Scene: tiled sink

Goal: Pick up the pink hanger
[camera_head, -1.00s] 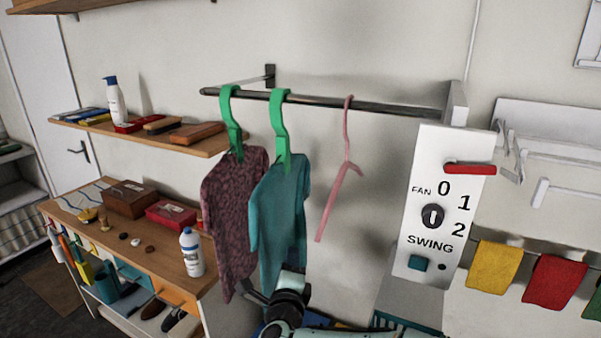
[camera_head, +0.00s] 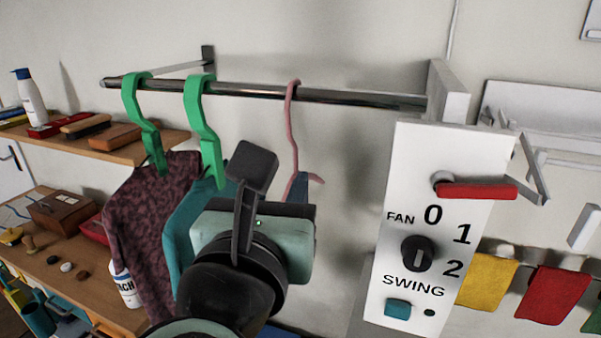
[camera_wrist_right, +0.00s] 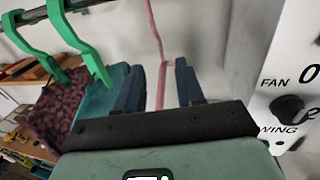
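The pink hanger (camera_head: 293,130) hangs by its hook from the dark metal rail (camera_head: 340,98), to the right of two green hangers. It holds no garment, and its lower part is hidden behind my right gripper in the head view. My right gripper (camera_head: 276,178) is raised in front of the hanger's neck. In the right wrist view my right gripper (camera_wrist_right: 160,84) is open, with the pink hanger (camera_wrist_right: 151,22) showing between its two fingers. I cannot tell whether either finger touches it. My left gripper is not in view.
Green hangers (camera_head: 204,120) with a maroon patterned shirt (camera_head: 150,215) and a teal shirt (camera_head: 185,225) hang close on the left. A white fan panel (camera_head: 405,180) with a red lever (camera_head: 478,191) stands on the right. Wall space between hanger and panel is clear.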

